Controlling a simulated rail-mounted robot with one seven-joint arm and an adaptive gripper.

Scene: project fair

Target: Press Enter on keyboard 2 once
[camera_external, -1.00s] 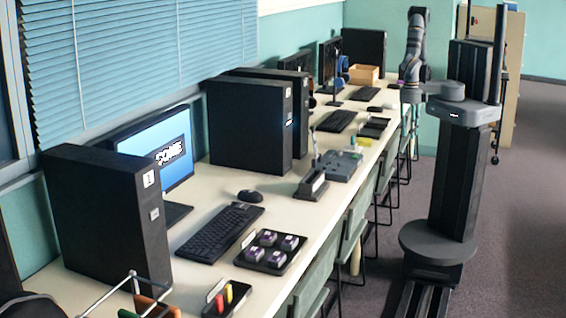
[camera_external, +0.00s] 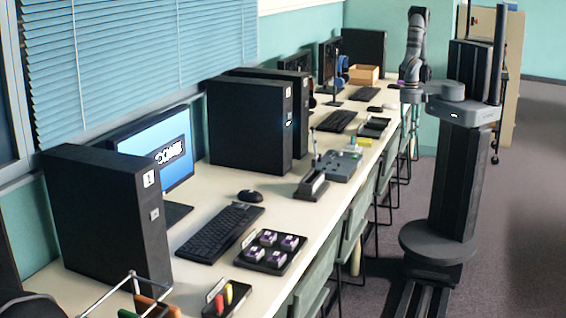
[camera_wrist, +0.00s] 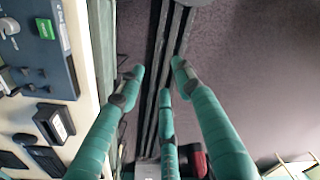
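Several black keyboards lie on the long bench in the external view: one in front (camera_external: 220,232), one in the middle (camera_external: 338,121) and one farther back (camera_external: 365,93). I see no readable number on any keyboard, and single keys such as Enter are too small to tell. The front tower (camera_external: 108,215) bears a white label that looks like 1. My gripper (camera_wrist: 158,80) shows three teal fingers in the wrist view, spread apart with nothing between them. It is over the floor side of the bench edge, away from the keyboards. It is too small to make out in the external view.
Dark towers (camera_external: 245,125) and a lit monitor (camera_external: 168,155) line the wall side. A tray of purple-and-white blocks (camera_external: 270,251), a mouse (camera_external: 250,196) and a grey device (camera_external: 338,166) lie on the bench. Chairs (camera_external: 345,235) line its aisle side.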

